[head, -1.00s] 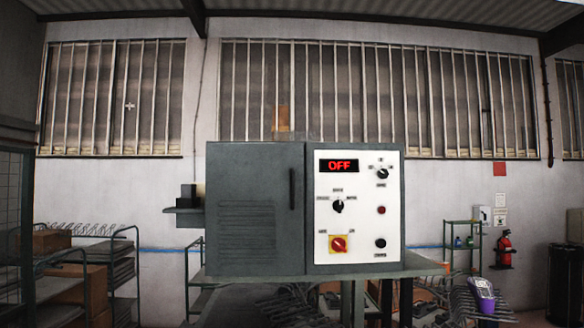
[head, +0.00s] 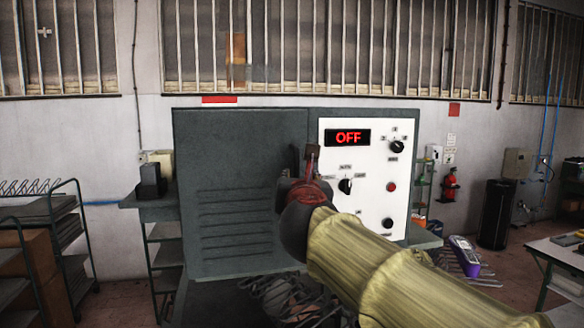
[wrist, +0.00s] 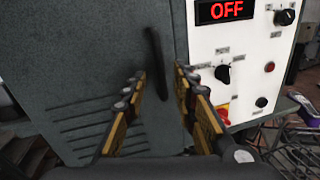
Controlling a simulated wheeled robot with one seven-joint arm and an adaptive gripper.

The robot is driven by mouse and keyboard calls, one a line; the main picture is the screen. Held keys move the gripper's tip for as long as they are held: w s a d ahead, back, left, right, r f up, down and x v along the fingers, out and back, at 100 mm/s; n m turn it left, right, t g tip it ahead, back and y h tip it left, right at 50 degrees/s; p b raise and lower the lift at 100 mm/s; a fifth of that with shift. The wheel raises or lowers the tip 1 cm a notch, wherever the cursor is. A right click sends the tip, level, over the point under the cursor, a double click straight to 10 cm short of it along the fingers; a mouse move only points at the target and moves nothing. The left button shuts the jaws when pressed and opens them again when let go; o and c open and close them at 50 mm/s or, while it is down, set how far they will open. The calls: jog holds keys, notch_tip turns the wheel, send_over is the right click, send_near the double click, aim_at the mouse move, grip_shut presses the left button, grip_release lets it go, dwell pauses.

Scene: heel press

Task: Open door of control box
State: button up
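The control box has a dark grey door (head: 240,160) on its left side, with slanted vent slots, and it is shut. A white control panel (head: 365,205) on the right reads OFF. The door's dark vertical handle (wrist: 157,65) shows in the wrist view, near the door's right edge. My gripper (wrist: 160,74) is open, its two yellow-and-dark fingers apart, with the handle between them in the picture. Contact cannot be made out. In the head view my gripper (head: 307,160) is in front of the door's right edge, and my arm hides the panel's lower left.
A small shelf with a black block (head: 152,180) sticks out left of the box. A rack (head: 40,250) stands at the far left. A purple device (head: 464,256) is at lower right, and a table (head: 565,262) stands at the right edge.

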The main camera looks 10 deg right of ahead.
aim_at(297, 170)
jog(key=shift+n, duration=0.7)
jog(key=p+x, duration=0.1)
jog(key=x, duration=0.6)
jog(key=shift+w, duration=0.3)
jog(key=shift+c, duration=0.3)
grip_shut()
